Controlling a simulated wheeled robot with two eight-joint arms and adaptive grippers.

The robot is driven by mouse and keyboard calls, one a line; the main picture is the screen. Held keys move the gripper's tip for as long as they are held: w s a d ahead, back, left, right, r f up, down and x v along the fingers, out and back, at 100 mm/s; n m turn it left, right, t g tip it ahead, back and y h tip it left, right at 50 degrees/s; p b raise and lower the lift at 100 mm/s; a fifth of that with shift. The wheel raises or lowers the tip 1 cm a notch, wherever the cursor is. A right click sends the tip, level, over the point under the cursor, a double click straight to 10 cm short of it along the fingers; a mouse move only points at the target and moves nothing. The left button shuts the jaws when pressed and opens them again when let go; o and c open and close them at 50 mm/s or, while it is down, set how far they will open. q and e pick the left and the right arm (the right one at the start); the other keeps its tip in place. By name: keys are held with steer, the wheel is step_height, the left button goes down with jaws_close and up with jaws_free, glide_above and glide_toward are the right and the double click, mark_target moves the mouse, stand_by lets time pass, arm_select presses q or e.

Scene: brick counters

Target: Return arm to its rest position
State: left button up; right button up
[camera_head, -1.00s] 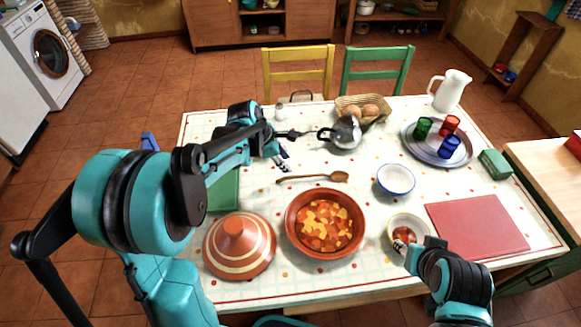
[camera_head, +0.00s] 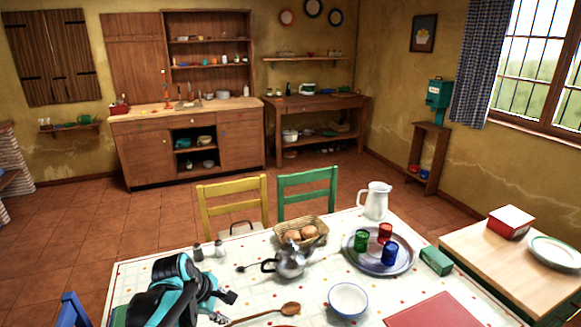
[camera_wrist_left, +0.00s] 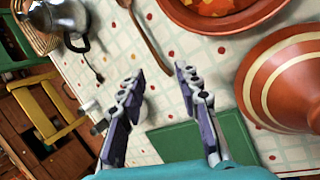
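My left arm (camera_head: 170,290) comes in at the lower left of the head view, over the left part of the dining table (camera_head: 135,285). My left gripper (camera_head: 224,308) is near the spoon handle in that view. In the left wrist view my left gripper (camera_wrist_left: 156,75) has its two fingers spread apart with nothing between them. Patterned tablecloth shows beyond the fingertips. My right gripper is out of view.
The wooden spoon (camera_head: 262,314), teapot (camera_head: 290,262), egg basket (camera_head: 300,232), white bowl (camera_head: 347,300), and tray (camera_head: 360,262) with coloured cups are on the table. A striped tagine lid (camera_wrist_left: 290,80) and green board (camera_wrist_left: 205,138) show near the left gripper.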

arm_select(q)
steer(key=s+r+m+t+y, duration=0.1)
steer(key=s+m+t+y, duration=0.1)
steer(key=s+m, duration=1.5)
steer(key=shift+s+d+r+m+t+y, duration=0.15)
steer(key=shift+s+d+m+t+y, duration=0.15)
steer(key=shift+s+d+m+t, duration=0.15)
